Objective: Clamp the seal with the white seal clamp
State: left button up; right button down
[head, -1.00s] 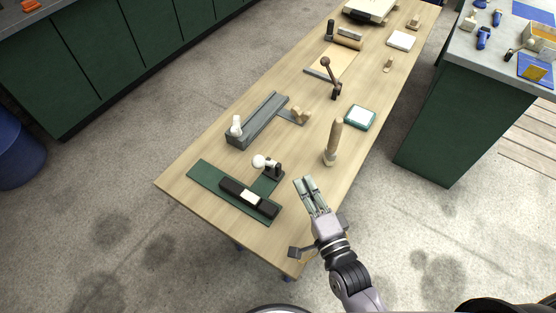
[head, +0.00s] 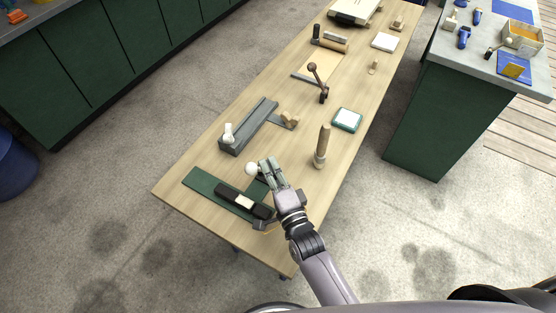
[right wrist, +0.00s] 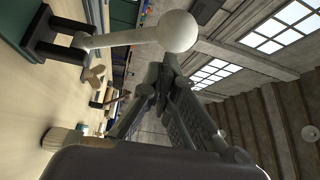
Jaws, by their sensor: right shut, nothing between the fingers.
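The white seal clamp (head: 251,169) is a white lever with a round ball knob on a dark bracket. It stands on the green base (head: 205,186) near the table's front end. Its lever and knob (right wrist: 178,31) show large in the right wrist view. A black bar with a pale middle piece (head: 244,202), which looks like the seal, lies along the green base. My right gripper (head: 270,164) is shut and empty, just right of the white knob, and hides much of the clamp's bracket. Whether it touches the knob I cannot tell. My left gripper is not in view.
A grey channel (head: 255,122) with a white-topped part (head: 228,133) lies behind. A dark lever (head: 318,82) stands further back. The front right table corner is clear.

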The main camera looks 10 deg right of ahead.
jog(key=shift+f, duration=0.1)
dwell(0.3)
jog(key=shift+s+a+f+n+b, duration=0.2)
jog(key=shift+s+n+b, duration=0.1)
jog(key=shift+b, duration=0.35)
jog(key=shift+s+a+f+n+t+y+b, duration=0.5)
jog(key=shift+s+f+n+b, duration=0.35)
jog(key=shift+b, duration=0.8)
jog(key=shift+s+a+f+n+t+y+b, duration=0.45)
jog(key=shift+s+a+f+n+b, duration=0.4)
jog(key=shift+b, duration=0.75)
jog(key=shift+w+d, duration=0.2)
